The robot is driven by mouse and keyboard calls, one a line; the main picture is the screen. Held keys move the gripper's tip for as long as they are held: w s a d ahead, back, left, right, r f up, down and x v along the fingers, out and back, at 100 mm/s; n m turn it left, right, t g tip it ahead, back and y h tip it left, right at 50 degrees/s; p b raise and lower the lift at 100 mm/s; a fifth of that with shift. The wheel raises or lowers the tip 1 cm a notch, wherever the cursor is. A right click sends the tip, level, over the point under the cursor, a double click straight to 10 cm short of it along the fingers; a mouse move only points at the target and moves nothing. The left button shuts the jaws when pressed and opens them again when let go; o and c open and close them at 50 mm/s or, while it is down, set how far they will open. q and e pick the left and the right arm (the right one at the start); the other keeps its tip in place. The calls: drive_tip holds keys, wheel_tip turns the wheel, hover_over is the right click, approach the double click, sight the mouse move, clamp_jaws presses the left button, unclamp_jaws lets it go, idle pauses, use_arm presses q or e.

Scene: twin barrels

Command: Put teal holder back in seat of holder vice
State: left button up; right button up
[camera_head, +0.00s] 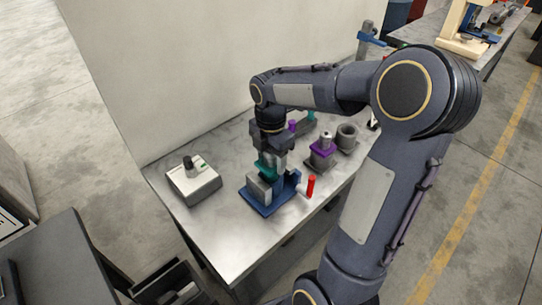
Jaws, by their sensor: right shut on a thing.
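My right gripper (269,158) points down over the near part of the table and is shut on the teal holder (264,169). The teal holder is directly above the holder vice (266,207), which has a blue base, grey block and red-ended handle (311,186). The fingers and holder cover the seat, so I cannot tell whether the holder touches it or is just above it. My left gripper is not in view.
A grey box (194,184) with a dark knob stands left of the vice. A purple-collared holder (322,158) and a grey cylinder (347,138) stand to the right. A wall rises behind the table. The table's front left (225,235) is clear.

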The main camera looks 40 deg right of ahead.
sight(271, 168)
drive_tip(key=shift+f+b, duration=1.4)
drive_tip(key=shift+f, duration=0.7)
drive_tip(key=o, duration=1.2)
drive_tip(key=shift+o, duration=0.2)
drive_tip(key=shift+r, duration=3.95)
